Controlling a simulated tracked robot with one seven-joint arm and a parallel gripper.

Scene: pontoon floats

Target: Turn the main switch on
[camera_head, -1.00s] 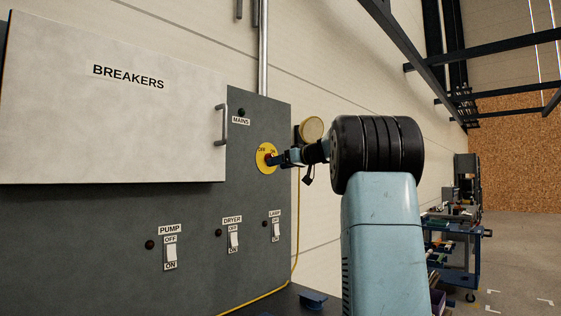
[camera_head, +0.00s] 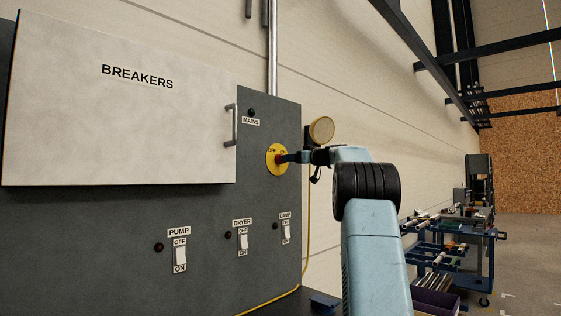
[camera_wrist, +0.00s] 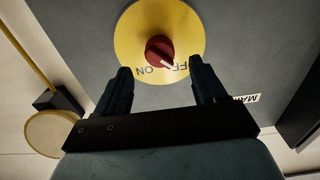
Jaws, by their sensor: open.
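The main switch is a red knob (camera_wrist: 158,50) on a round yellow plate (camera_wrist: 190,30), marked ON and OFF. A white mark on the knob points toward the lettering, between the two words and nearer OFF. In the head view the yellow plate (camera_head: 272,165) sits on the grey panel under the MAINS label (camera_head: 251,121), with a dark lamp (camera_head: 251,112) above. My gripper (camera_wrist: 159,66) is open, its fingers one on each side of the knob with gaps. In the head view my gripper (camera_head: 288,157) reaches the plate from the right and partly covers the knob.
The BREAKERS door (camera_head: 120,115) with its handle (camera_head: 231,125) is left of the switch. PUMP (camera_head: 180,256), DRYER (camera_head: 243,242) and LAMP (camera_head: 287,231) switches are below. A round yellowish fixture (camera_head: 322,130) and a yellow cable (camera_head: 308,215) lie close right of the panel.

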